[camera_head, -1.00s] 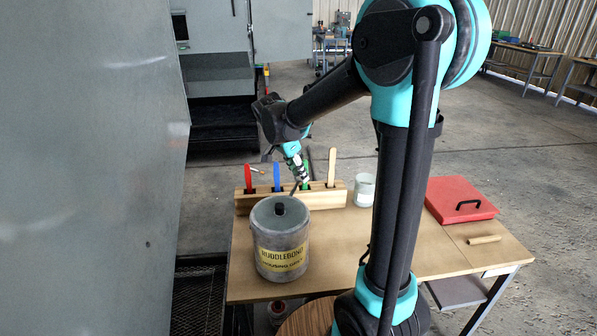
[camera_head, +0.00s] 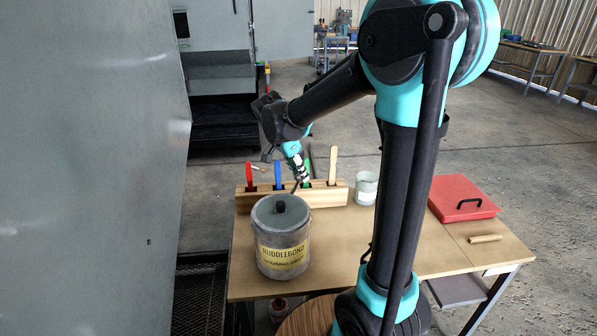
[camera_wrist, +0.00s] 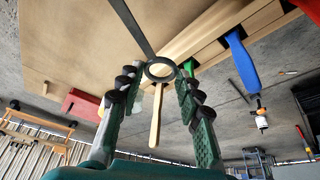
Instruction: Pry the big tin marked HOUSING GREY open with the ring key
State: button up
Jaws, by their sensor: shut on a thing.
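The big grey tin (camera_head: 281,222) with the yellow HOUSING GREY label stands upright on the table's left part. My gripper (camera_head: 301,178) is just behind and above the tin's back right rim, in front of the rack. In the wrist view my gripper (camera_wrist: 161,75) is shut on the ring key (camera_wrist: 147,72), with the ring between the fingertips and the flat grey shank (camera_wrist: 128,22) pointing away. Whether the shank's tip touches the tin cannot be told; the tin is not recognisable in the wrist view.
A wooden rack (camera_head: 330,195) behind the tin holds red (camera_head: 249,176), blue (camera_head: 277,175), green and pale wooden (camera_head: 333,165) handles. A glass jar (camera_head: 366,187) stands right of it. A red case (camera_head: 462,200) lies at the right. A grey panel (camera_head: 95,170) fills the left.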

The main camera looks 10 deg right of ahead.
aim_at(297, 179)
jog(key=shift+f, duration=1)
dwell(0.8)
jog(key=shift+s+a+f, duration=0.1)
jog(key=shift+s+f, duration=0.15)
jog(key=shift+f, duration=0.55)
dwell(0.9)
jog(key=shift+r, duration=0.6)
jog(key=shift+w, duration=0.15)
dwell(0.3)
jog(key=shift+w+d+r, duration=0.15)
jog(key=shift+w+d, duration=0.1)
jog(key=shift+w, duration=0.3)
jog(key=shift+w+d+r, duration=0.2)
jog(key=shift+w+d, duration=0.1)
jog(key=shift+w, duration=0.3)
jog(key=shift+w+d+r, duration=0.15)
jog(key=shift+w+d, duration=0.1)
jog(key=shift+w, duration=0.3)
jog(key=shift+r, duration=3)
